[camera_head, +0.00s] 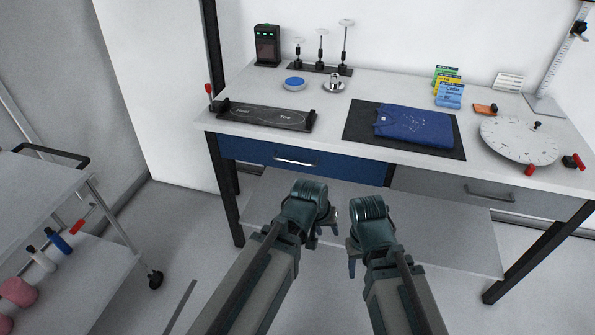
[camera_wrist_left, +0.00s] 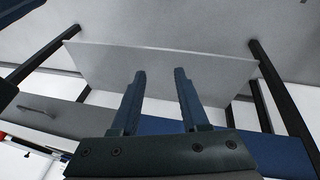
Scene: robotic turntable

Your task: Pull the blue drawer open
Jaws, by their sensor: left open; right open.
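The blue drawer (camera_head: 245,151) sits shut under the left half of the workbench, its front flush below the tabletop. Its metal bar handle (camera_head: 296,161) is at the middle of the front. My left gripper (camera_head: 320,222) is in front of and below the blue drawer, apart from the handle. In the left wrist view my left gripper's (camera_wrist_left: 160,75) two fingers are spread with nothing between them; the blue drawer front (camera_wrist_left: 275,152) shows behind, its handle not visible. My right gripper (camera_head: 354,243) is open and empty beside the left one, its fingers partly hidden.
A grey drawer (camera_head: 430,187) with a handle is right of the blue one. A lower shelf (camera_head: 440,235) lies beneath. The tabletop holds a folded blue shirt (camera_head: 415,125), a black press plate (camera_head: 265,116) and a round dial (camera_head: 515,140). A cart (camera_head: 45,195) stands left.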

